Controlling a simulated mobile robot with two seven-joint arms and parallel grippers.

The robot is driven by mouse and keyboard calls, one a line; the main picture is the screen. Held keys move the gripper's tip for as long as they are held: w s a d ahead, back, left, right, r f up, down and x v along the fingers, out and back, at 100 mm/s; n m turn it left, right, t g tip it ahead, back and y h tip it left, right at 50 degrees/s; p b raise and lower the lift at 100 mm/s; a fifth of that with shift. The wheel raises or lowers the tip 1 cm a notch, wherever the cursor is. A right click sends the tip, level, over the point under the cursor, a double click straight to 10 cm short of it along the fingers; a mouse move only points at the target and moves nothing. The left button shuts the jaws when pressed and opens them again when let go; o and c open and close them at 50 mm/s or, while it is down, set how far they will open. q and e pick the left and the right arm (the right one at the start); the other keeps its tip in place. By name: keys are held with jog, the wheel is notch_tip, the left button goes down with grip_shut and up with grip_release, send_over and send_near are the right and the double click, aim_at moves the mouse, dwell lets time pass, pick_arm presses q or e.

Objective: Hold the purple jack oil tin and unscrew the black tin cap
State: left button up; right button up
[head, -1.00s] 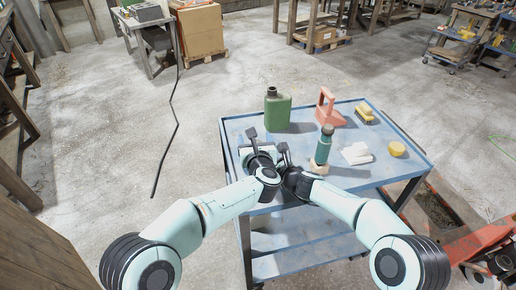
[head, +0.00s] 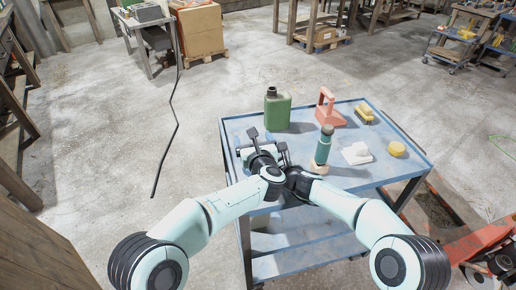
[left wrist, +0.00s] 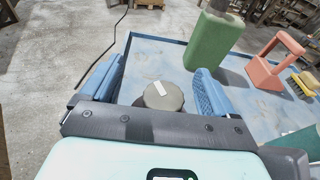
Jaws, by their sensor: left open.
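In the left wrist view a dark round cap (left wrist: 163,96) with a pale mark on top lies between the two blue fingers of my left gripper (left wrist: 157,84). The fingers are apart, with a gap on each side of the cap. In the head view my left gripper (head: 268,141) is over the near left part of the blue table. I see no purple on any tin; whatever is under the cap is hidden by my gripper. My right arm reaches in beside the left wrist; its gripper is hidden behind the arms, so its jaws do not show.
On the blue table (head: 234,124) stand a green can (head: 277,112), a red handled object (head: 328,112) and a teal bottle (head: 323,148). A white cloth (head: 356,153), a yellow round object (head: 397,149) and a yellow brush (head: 364,112) lie to the right.

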pick_arm(q)
jog(key=shift+s+d+r, duration=0.1)
jog(key=shift+d+r, duration=0.05)
jog(key=shift+r, duration=0.8)
jog(key=shift+s+d+r, duration=0.1)
jog(key=shift+d+r, duration=0.05)
jog(key=shift+r, duration=1)
jog(key=shift+h, duration=0.3)
jog(key=shift+a+r, duration=0.15)
jog(key=shift+s+a+r, duration=0.1)
jog(key=shift+a+r, duration=0.05)
jog(key=shift+a+f, duration=0.1)
jog(key=shift+f, duration=2.05)
